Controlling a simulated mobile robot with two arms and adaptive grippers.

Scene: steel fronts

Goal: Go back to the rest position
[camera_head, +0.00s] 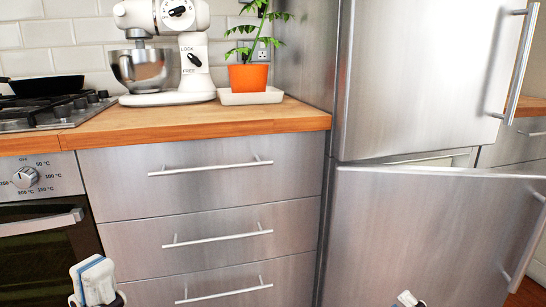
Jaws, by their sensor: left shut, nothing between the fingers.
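My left gripper (95,279) shows at the bottom left, in front of the oven and the drawer fronts. Its pale fingers are shut with nothing between them, and it touches nothing that I can see. Only a small tip of my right gripper (408,299) shows at the bottom edge, in front of the lower fridge door. Its fingers are mostly cut off, so I cannot tell whether it is open or shut.
The lower fridge door (420,235) stands ajar on the right; the upper fridge door (420,75) is above it. Steel drawers (120,185) are closed. The wooden counter (190,125) bears a mixer (190,70) and a potted plant (248,77). An oven (35,225) is at left.

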